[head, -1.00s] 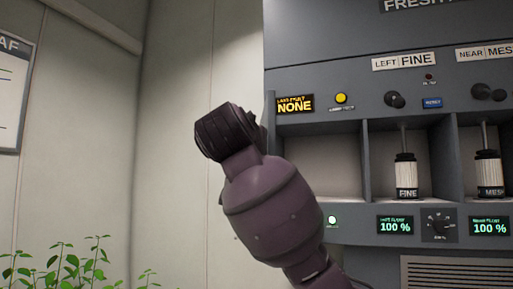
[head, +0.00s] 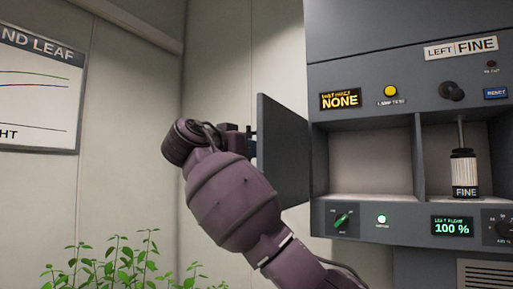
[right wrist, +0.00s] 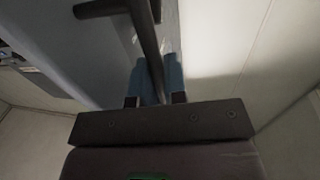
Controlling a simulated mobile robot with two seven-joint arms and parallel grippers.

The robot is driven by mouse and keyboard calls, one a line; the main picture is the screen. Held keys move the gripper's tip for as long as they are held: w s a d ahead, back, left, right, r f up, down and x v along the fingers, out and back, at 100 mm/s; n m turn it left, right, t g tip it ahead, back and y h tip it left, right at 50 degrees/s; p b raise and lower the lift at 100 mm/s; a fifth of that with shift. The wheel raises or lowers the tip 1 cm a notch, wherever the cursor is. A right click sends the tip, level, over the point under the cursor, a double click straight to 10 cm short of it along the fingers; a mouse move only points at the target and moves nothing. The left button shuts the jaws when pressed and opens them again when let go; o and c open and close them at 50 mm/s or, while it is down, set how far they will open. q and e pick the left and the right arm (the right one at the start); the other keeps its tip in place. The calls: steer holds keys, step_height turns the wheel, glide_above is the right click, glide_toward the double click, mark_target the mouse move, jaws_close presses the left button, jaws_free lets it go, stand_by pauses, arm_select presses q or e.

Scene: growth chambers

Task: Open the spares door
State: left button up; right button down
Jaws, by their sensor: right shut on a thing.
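The spares door (head: 285,150) is a grey panel standing open, swung out to the left from the left edge of an open, empty compartment (head: 370,160). My right gripper (head: 250,142) is at the door's free edge, mostly hidden behind my purple wrist. In the right wrist view the blue fingers of the gripper (right wrist: 157,82) are shut on the dark bar handle (right wrist: 146,38). The pale grey door face (right wrist: 60,50) shows behind the handle. My left gripper is out of view.
A FINE cartridge (head: 464,173) stands in the bay to the right. Green plants (head: 115,262) are at the lower left. A wall (head: 225,80) lies behind the door and arm.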

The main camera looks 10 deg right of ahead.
steer(key=shift+w+a+m+g+h+p, duration=0.15)
steer(key=shift+w+a+m+g+h, duration=0.35)
steer(key=shift+w, duration=0.3)
steer(key=shift+w+a+m+g+h+p, duration=0.1)
steer(key=shift+w+a+m+g+h, duration=0.2)
steer(key=shift+w+a+g, duration=0.3)
steer(key=shift+w+a+m+g+h+p, duration=0.15)
steer(key=shift+w+a+m+g+h, duration=0.2)
steer(key=shift+w+a, duration=0.45)
steer(key=shift+w+d+g, duration=0.15)
steer(key=shift+w+g, duration=0.1)
steer(key=c, duration=1.2)
jaws_free()
steer(key=shift+s+d, duration=0.1)
steer(key=shift+s, duration=0.05)
